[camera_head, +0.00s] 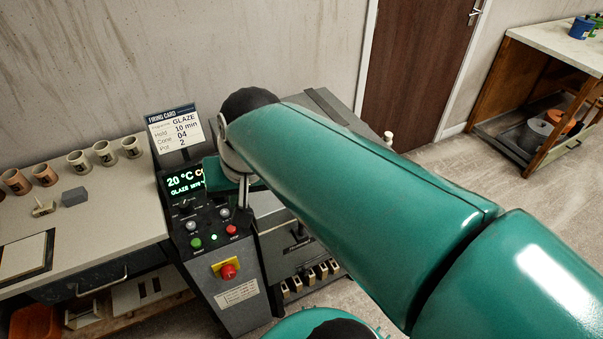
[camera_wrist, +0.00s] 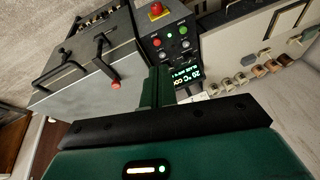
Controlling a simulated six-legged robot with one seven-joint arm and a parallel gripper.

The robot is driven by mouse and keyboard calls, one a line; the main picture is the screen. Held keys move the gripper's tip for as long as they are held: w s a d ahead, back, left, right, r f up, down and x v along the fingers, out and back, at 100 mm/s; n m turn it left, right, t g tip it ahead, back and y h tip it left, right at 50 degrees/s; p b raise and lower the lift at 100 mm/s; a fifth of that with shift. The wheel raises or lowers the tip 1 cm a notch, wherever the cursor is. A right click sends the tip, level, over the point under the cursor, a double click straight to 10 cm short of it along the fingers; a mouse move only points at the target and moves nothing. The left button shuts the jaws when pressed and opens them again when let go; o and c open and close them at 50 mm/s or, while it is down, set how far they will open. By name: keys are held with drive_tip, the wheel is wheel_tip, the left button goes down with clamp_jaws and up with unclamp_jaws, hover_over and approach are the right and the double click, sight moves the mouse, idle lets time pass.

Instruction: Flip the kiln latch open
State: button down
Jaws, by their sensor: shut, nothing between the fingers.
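The kiln (camera_head: 300,240) is a grey box largely hidden behind my green arm in the head view. In the wrist view the kiln (camera_wrist: 85,85) shows at the left with a black bar handle (camera_wrist: 58,72). A black lever with a red tip (camera_wrist: 106,66), which looks like the latch, lies on its face. My gripper (camera_wrist: 157,84) is shut and empty, apart from the lever and to its right in the wrist view. In the head view my arm's end is over the control panel, and the latch cannot be made out.
The control panel (camera_head: 212,225) with a lit display and a red stop button (camera_head: 228,271) stands left of the kiln. A firing card (camera_head: 175,131) rises behind it. Several cups (camera_head: 104,153) stand on the left bench (camera_head: 130,215). Open floor lies right of my arm.

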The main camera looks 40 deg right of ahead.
drive_tip(key=d+f+m+y, duration=0.2)
drive_tip(key=d+f+m, duration=0.2)
drive_tip(key=d+m, duration=0.7)
drive_tip(key=d+f+m+t+y, duration=0.1)
drive_tip(key=d+f+m+y, duration=0.2)
drive_tip(key=d+m, duration=0.7)
drive_tip(key=d+f, duration=0.1)
drive_tip(key=d, duration=0.8)
drive_tip(key=shift+w+m+t, duration=0.25)
drive_tip(key=shift+m+t, duration=0.05)
drive_tip(key=shift+m, duration=0.1)
drive_tip(key=shift+d+f, duration=0.1)
drive_tip(key=shift+f, duration=0.05)
drive_tip(key=x, duration=1)
drive_tip(key=shift+w+a+f, duration=0.1)
drive_tip(key=shift+a, duration=0.15)
drive_tip(key=shift+w+a+f, duration=0.15)
drive_tip(key=shift+w+a, duration=0.7)
drive_tip(key=shift+a, duration=0.1)
drive_tip(key=shift+w+a+f, duration=0.1)
drive_tip(key=shift+w+a, duration=0.2)
drive_tip(key=shift+w, duration=0.05)
